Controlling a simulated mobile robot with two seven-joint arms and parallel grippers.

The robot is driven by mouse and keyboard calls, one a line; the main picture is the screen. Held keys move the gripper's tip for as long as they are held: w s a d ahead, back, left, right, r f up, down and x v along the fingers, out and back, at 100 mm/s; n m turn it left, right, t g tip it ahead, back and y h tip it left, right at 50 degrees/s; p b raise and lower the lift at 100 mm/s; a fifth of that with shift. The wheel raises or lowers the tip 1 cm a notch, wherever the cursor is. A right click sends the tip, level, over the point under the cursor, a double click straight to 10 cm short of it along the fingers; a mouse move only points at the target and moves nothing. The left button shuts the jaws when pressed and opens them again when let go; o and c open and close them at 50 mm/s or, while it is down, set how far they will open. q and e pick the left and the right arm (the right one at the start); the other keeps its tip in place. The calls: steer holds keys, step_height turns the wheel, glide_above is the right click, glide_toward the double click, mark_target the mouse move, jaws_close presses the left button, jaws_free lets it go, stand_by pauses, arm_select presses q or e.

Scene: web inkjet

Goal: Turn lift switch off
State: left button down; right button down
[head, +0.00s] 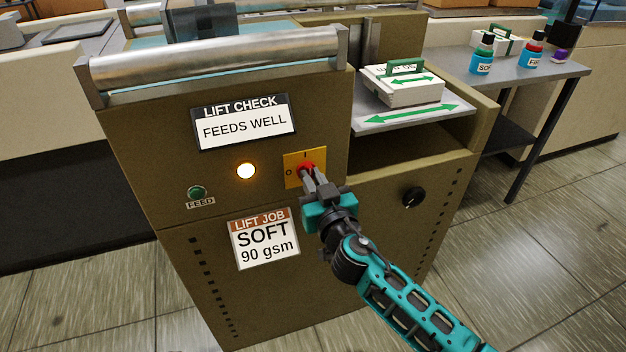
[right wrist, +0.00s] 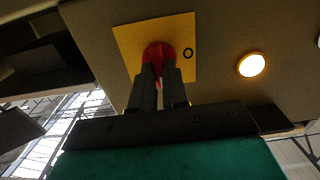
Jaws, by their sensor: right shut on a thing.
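The lift switch is a red knob (head: 306,168) on a yellow plate (head: 291,170) marked "I" at the top and "O" at the left. It is on the front of the olive machine. My right gripper (head: 307,176) is shut on the red knob, and its fingers partly cover it. In the right wrist view the two dark fingertips (right wrist: 158,70) close around the red knob (right wrist: 157,52), with the "O" on the yellow plate (right wrist: 181,30) beside it. The knob's exact angle is hidden by the fingers. A round lamp (head: 246,171) left of the switch glows. My left gripper is not in view.
A green FEED button (head: 197,193) and a black knob (head: 412,197) are on the same machine. A "FEEDS WELL" sign (head: 244,122) is above the lamp, a "SOFT 90 gsm" card (head: 265,239) below. A paper stack (head: 402,88) lies on the shelf at right.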

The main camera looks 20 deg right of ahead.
steer(key=shift+n, duration=0.3)
steer(key=n, duration=1.7)
steer(key=shift+a+f, duration=0.25)
steer(key=shift+f, duration=0.05)
steer(key=c, duration=1.1)
jaws_free()
steer(key=shift+c, duration=0.2)
steer(key=shift+s, duration=0.1)
